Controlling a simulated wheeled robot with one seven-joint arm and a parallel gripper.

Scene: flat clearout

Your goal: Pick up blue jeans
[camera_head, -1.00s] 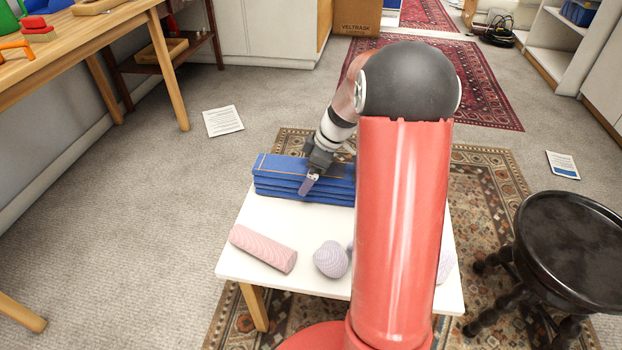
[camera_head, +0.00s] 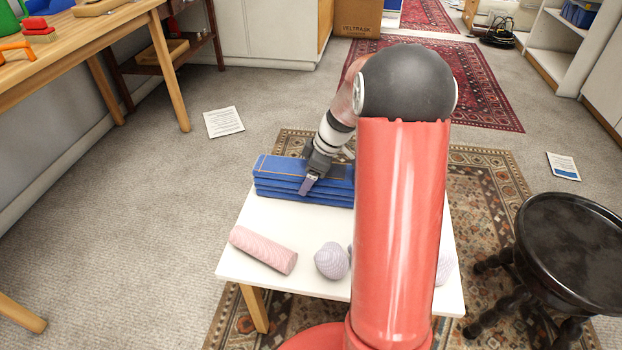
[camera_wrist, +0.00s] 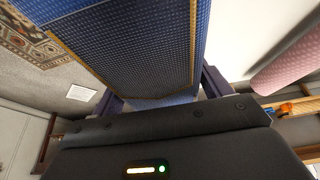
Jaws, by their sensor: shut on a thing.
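The blue jeans (camera_head: 275,180) are a folded stack with orange stitching, lying at the far left part of the small white table (camera_head: 240,262). My gripper (camera_head: 309,184) is at the near side of the stack and is shut on it. In the wrist view the jeans (camera_wrist: 135,45) fill the space between the two dark fingers (camera_wrist: 165,97). My own red arm hides the right end of the stack in the head view.
A pink rolled cloth (camera_head: 263,249) and a pale rounded bundle (camera_head: 331,261) lie on the table in front of the jeans. A black round stool (camera_head: 575,245) stands at right. A wooden workbench (camera_head: 90,60) is at left. Carpet at left is mostly clear.

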